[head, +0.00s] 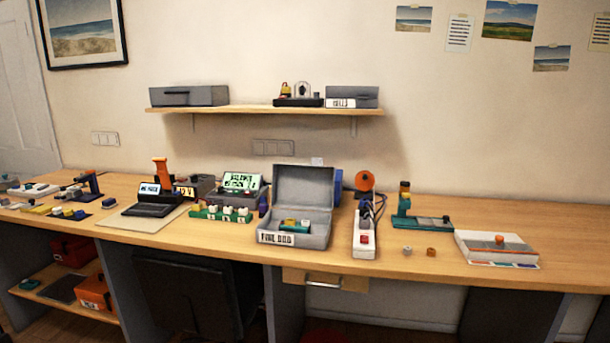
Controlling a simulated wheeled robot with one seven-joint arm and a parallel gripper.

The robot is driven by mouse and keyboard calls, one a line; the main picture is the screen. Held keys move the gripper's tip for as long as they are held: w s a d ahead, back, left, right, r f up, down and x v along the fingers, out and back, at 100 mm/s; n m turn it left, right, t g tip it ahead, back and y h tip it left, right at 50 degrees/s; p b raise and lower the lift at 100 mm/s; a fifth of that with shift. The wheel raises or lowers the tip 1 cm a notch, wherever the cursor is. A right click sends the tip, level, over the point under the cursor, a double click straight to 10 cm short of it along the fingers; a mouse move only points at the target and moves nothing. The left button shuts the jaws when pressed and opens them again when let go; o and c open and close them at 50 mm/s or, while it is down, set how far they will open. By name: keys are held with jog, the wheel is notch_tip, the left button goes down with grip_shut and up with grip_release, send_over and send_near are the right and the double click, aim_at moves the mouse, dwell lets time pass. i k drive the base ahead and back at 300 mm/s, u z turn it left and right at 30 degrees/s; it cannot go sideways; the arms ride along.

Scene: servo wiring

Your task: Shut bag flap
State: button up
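No bag with a flap can be clearly made out. An orange case or bag (95,291) sits on the low shelf at the lower left, and a dark red one (72,249) stands behind it. Both are small and shaded, so I cannot tell whether either has a flap or whether it is open. On the bench, a grey box (318,234) with a label on its front stands with its lid (303,187) raised and a few small items inside. My gripper is not in view.
The wooden bench (500,210) runs along the wall. A laptop (152,203), a white power strip (364,240), a teal stand (420,221) and a white device (497,247) stand on it. The bench's right end is clear.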

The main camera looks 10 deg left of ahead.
aim_at(311, 187)
jog(key=k, duration=0.75)
jog(key=u, duration=0.6)
jog(key=i, duration=2.75)
jog(key=z, duration=0.35)
